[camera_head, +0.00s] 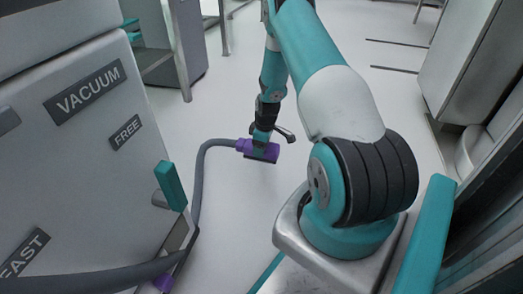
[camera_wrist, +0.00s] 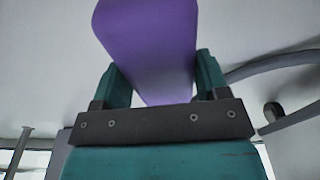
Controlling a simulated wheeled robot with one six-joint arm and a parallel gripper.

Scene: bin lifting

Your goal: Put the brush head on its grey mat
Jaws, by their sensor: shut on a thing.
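The purple brush head (camera_head: 260,151) is at the end of a grey hose (camera_head: 199,185), out in the middle of the head view. My gripper (camera_head: 262,142) comes down on it from above and is shut on it. In the wrist view my gripper (camera_wrist: 152,78) has its two teal fingers on either side of the purple brush head (camera_wrist: 150,40). I cannot tell whether the brush head touches the floor or hangs a little above it. I cannot make out a grey mat in either view.
A grey vacuum cabinet (camera_head: 95,150) stands at the left, with the hose running from its lower side. Grey cabinets (camera_head: 465,65) stand at the right. The pale floor (camera_head: 225,115) around the brush head is clear.

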